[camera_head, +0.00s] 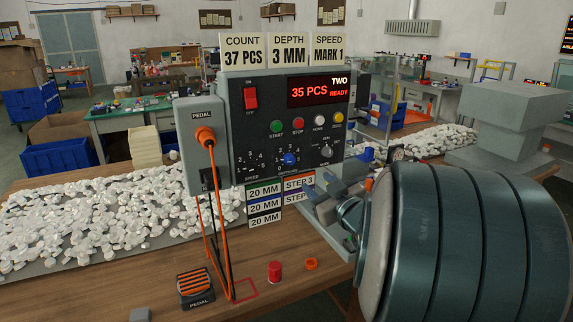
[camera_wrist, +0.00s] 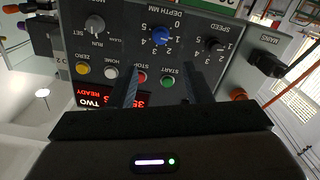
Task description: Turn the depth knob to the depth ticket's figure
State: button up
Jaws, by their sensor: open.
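The depth ticket (camera_head: 287,48) stands on top of the pad printer (camera_head: 290,110) and reads 3 MM. The blue depth knob (camera_head: 289,159) is on the lower front panel; its pointer is too small to read. In the wrist view the panel is upside down, and the blue knob (camera_wrist: 160,36), under the label DEPTH MM with figures around it, lies beyond my fingertips. My gripper (camera_wrist: 160,76) is open and empty, its two fingers apart over the start and stop button area. The fingers do not touch the knob.
The speed knob (camera_wrist: 213,46) and a grey mode knob (camera_wrist: 95,25) flank the depth knob. Start (camera_head: 277,126) and stop (camera_head: 298,124) buttons sit above it. The pedal box (camera_head: 201,145) with orange cable stands at left. White parts (camera_head: 100,215) cover the table's left.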

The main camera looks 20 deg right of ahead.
aim_at(292, 161)
jog(key=w, duration=0.4)
jog(key=w+p, duration=0.1)
jog(key=w, duration=0.4)
jog(key=w+p, duration=0.1)
jog(key=w, duration=0.3)
jog(key=shift+w+a, duration=0.25)
jog(key=shift+w, duration=0.1)
grip_shut()
